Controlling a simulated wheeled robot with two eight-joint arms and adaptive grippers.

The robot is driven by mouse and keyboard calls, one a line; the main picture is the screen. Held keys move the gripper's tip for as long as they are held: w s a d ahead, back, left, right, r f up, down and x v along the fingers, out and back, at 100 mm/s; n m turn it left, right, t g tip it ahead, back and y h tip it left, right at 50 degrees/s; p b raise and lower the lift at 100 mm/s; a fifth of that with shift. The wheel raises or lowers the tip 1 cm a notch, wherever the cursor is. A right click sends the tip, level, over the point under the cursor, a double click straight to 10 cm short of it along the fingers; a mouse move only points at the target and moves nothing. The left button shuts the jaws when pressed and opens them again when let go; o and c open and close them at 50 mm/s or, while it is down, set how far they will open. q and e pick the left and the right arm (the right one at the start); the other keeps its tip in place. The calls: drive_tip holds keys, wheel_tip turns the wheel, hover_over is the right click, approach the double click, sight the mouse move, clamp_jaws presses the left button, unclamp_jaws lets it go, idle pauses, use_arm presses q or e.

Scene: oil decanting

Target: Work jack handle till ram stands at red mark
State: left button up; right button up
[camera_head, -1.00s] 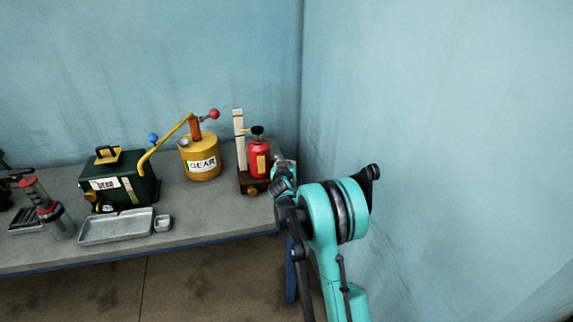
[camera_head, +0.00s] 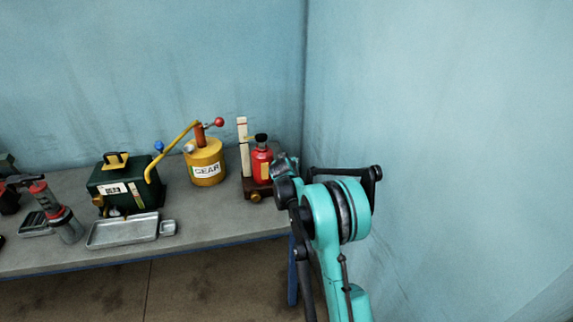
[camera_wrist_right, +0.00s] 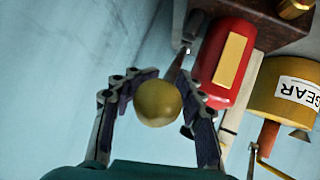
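The jack is a red bottle body (camera_head: 262,167) with a yellow label, a dark top (camera_head: 261,139) and a brown base (camera_head: 249,186) at the bench's right end. A pale upright post (camera_head: 243,145) stands at its left; no red mark can be made out. In the right wrist view the red body (camera_wrist_right: 225,55) lies beyond my fingers. A yellow ball (camera_wrist_right: 158,103) ends the jack handle. My right gripper (camera_wrist_right: 168,80) has its fingers either side of the ball, tips drawn in around the handle behind it. Contact is partly hidden. My left gripper is out of view.
A yellow GEAR can (camera_head: 207,165) with a curved lever stands left of the jack. Further left are a dark green box (camera_head: 122,190), a metal tray (camera_head: 120,232), a small dish (camera_head: 168,228) and a red-grey cylinder tool (camera_head: 62,220). A wall rises close at right.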

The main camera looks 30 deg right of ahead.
drive_tip(key=shift+o, duration=1)
drive_tip(key=shift+s+d, duration=0.1)
drive_tip(key=shift+d, duration=0.3)
drive_tip(key=shift+a, duration=0.15)
drive_tip(key=v, duration=1.2)
drive_tip(key=shift+f, duration=0.1)
